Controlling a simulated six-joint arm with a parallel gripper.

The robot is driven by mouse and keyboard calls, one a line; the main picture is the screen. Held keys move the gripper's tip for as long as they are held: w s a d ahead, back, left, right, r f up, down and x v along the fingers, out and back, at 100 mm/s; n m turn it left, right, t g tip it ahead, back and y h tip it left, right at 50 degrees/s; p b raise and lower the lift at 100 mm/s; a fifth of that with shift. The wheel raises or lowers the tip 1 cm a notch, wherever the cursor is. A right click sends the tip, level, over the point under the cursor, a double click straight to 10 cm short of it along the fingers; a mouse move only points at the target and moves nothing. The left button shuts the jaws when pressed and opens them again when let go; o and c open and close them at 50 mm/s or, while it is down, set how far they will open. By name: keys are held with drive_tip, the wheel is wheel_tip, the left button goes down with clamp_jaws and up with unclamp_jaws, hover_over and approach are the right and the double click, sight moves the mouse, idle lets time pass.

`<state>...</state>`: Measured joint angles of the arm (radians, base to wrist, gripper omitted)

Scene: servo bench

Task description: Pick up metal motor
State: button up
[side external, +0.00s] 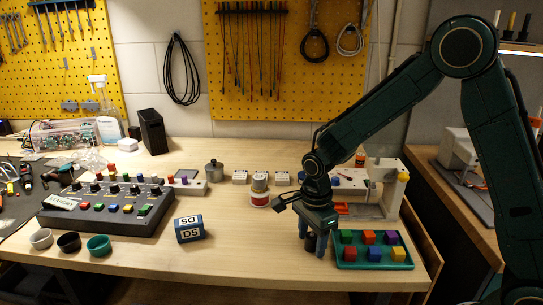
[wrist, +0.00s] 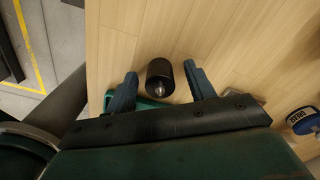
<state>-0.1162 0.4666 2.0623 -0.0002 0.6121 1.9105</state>
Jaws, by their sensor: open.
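A dark cylinder with a short metal shaft, which looks like the motor (wrist: 160,75), stands on the wooden bench between my fingers in the wrist view. In the side view the dark cylinder (side external: 311,242) is partly hidden by the fingers. My gripper (wrist: 160,90) is open, with one finger on each side of the cylinder and a visible gap to each. In the side view my gripper (side external: 313,238) points down, low over the bench, left of the green tray. A grey metal cylinder (side external: 214,172) with a small top knob stands farther back.
The green tray (side external: 341,266) of coloured blocks is close to my gripper's right. A blue D5 block (side external: 189,229), a control box (side external: 105,209) and small cups stand left. A white fixture (side external: 383,190) is behind. The bench between the D5 block and my gripper is clear.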

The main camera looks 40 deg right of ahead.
drive_tip(key=c, duration=1.1)
drive_tip(key=shift+r, duration=0.15)
wheel_tip(320, 180, up, 20)
idle(0.5)
